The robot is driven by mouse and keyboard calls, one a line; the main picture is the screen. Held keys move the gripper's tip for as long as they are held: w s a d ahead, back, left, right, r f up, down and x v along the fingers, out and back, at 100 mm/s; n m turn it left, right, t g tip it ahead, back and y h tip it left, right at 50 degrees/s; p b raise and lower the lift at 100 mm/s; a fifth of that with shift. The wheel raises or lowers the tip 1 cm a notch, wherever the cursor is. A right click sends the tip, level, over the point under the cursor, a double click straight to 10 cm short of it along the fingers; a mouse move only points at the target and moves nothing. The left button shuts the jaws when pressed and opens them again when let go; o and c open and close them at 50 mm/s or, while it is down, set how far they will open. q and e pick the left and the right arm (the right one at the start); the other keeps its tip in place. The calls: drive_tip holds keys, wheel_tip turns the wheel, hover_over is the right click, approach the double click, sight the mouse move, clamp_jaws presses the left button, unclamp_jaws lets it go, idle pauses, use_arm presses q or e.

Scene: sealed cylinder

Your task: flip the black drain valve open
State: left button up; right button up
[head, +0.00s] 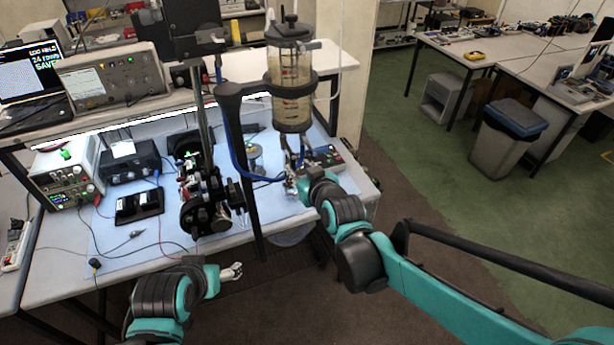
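The sealed clear cylinder (291,85) hangs upright in a black holder above the blue bench mat, with a dark lid and knob on top. My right gripper (293,150) is just under the cylinder's base, pointing up, its two dark fingers apart. The black drain valve cannot be made out; it may be hidden between or behind these fingers. Whether they touch anything there is too small to tell. My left gripper (233,272) is low in front of the bench, away from the cylinder, and its fingers are too small to tell open from shut.
A blue tube (236,150) loops from the holder down toward my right gripper. A black stand (205,190) with instruments is left of the cylinder. A power supply (66,172) and a black phone-like device (139,206) lie further left.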

drive_tip(key=v, duration=0.6)
drive_tip(key=shift+s+r, duration=0.1)
idle(0.3)
